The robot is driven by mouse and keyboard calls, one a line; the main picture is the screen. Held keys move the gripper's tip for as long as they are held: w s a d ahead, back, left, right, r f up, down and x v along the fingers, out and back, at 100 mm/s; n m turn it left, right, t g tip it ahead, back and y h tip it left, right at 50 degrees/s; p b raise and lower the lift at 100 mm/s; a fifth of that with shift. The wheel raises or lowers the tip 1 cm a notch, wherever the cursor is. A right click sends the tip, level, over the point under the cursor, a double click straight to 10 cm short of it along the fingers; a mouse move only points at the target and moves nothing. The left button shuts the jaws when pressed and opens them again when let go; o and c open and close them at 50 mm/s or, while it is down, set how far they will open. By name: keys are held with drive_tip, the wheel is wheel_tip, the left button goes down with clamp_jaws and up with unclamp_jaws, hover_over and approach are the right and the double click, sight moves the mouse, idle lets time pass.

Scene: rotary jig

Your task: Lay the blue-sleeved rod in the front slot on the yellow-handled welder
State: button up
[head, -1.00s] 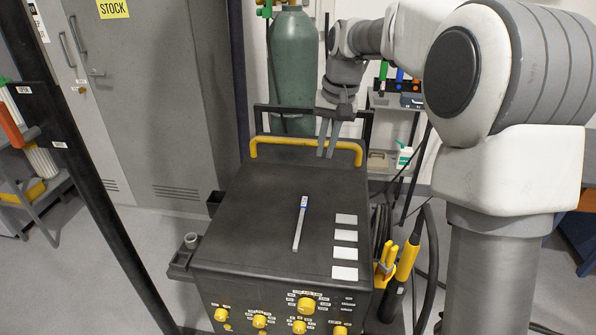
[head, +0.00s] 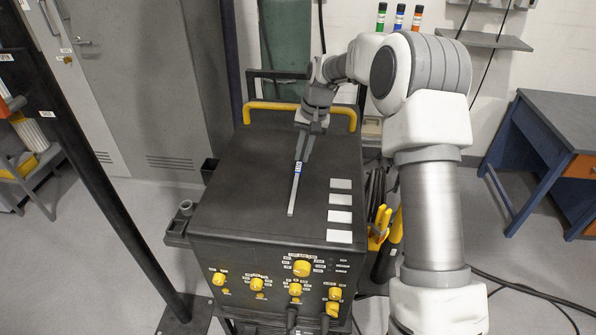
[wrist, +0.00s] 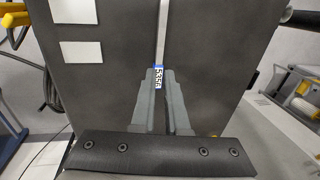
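The blue-sleeved rod (head: 293,192), thin and pale grey, lies on the black top of the welder (head: 250,165), which has a yellow handle (head: 262,106) along its back edge. The rod also shows in the wrist view (wrist: 163,35), with its blue and white printed sleeve (wrist: 157,77) nearest my gripper. My gripper (head: 299,158) points down at the sleeved end. In the wrist view its fingertips (wrist: 162,72) are at the sleeve; I cannot tell whether they are clamped on it. I cannot clearly make out the front slot.
Several white plates (head: 340,199) lie in a row on the right of the welder's top. A small cup holder (head: 186,207) juts from its left side. A black post (head: 105,190) stands at left, and yellow-handled tools (head: 380,225) hang at right.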

sight(296, 179)
drive_tip(key=f, duration=0.3)
drive_tip(key=a+f, duration=0.1)
drive_tip(key=f, duration=0.1)
drive_tip(key=shift+s+f+p, duration=0.35)
drive_tip(key=shift+w+a+f, duration=0.1)
drive_tip(key=shift+a+f, duration=0.05)
drive_tip(key=shift+f, duration=0.45)
clamp_jaws()
drive_tip(key=shift+r, duration=0.15)
